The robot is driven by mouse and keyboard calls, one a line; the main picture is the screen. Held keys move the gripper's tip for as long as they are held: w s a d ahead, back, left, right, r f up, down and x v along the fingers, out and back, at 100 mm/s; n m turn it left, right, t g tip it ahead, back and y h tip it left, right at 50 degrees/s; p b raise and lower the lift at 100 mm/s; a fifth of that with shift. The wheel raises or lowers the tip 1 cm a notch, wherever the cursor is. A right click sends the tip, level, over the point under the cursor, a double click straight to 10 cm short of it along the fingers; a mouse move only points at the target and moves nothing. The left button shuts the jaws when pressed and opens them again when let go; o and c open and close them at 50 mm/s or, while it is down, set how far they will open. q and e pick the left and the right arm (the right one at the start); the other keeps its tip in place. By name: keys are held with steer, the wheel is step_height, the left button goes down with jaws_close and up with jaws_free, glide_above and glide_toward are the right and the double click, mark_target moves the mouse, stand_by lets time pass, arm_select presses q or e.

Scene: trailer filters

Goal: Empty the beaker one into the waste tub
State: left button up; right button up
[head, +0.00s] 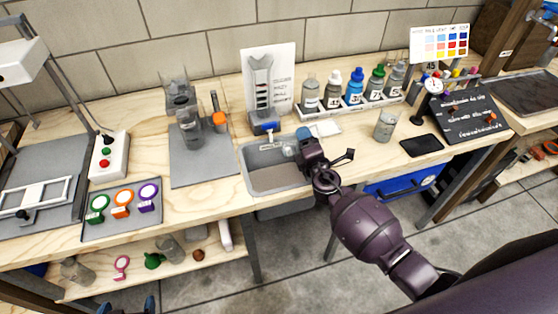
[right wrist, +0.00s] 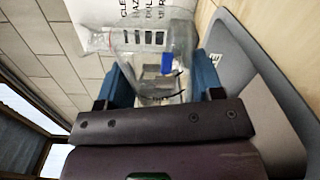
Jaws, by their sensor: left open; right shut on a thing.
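My right gripper (head: 306,146) is over the back right part of a grey tub (head: 249,180) set in the bench; I take this for the waste tub. In the right wrist view the right gripper (right wrist: 162,82) is shut on a clear beaker (right wrist: 165,45), with a blue finger on each side. The beaker looks tilted; I cannot tell whether liquid is in it. In the head view the held beaker is largely hidden by the gripper. My left gripper (head: 127,306) shows only its blue tips at the bottom edge, open and empty, away from the bench top.
Clear beakers stand on a grey mat (head: 205,171) left of the tub. Another beaker (head: 385,125) stands to the right. Behind are a rack of bottles (head: 355,112) and a picture board (head: 270,75). A black pad (head: 421,145) lies at right.

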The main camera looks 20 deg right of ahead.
mark_target(296, 139)
steer(key=shift+a+r+n, duration=0.1)
steer(key=shift+r+n, duration=0.05)
steer(key=shift+n, duration=0.15)
steer(key=shift+a+r, duration=0.1)
stand_by(0.3)
steer(key=shift+a+r+n+p, duration=0.35)
steer(key=shift+n+p, duration=0.3)
steer(key=shift+n, duration=0.25)
steer(key=shift+a+r+n, duration=0.15)
steer(key=shift+a+n, duration=0.05)
steer(key=shift+n, duration=0.1)
stand_by(0.4)
steer(key=shift+a+r+n+p, duration=0.2)
steer(key=shift+a+n+p, duration=0.1)
steer(key=shift+n+p, duration=0.2)
stand_by(0.3)
steer(key=shift+a+r+n, duration=0.15)
steer(key=shift+a+n, duration=0.15)
steer(key=shift+n, duration=0.2)
steer(key=shift+a+p, duration=0.1)
steer(key=shift+p, duration=0.25)
stand_by(0.7)
stand_by(0.3)
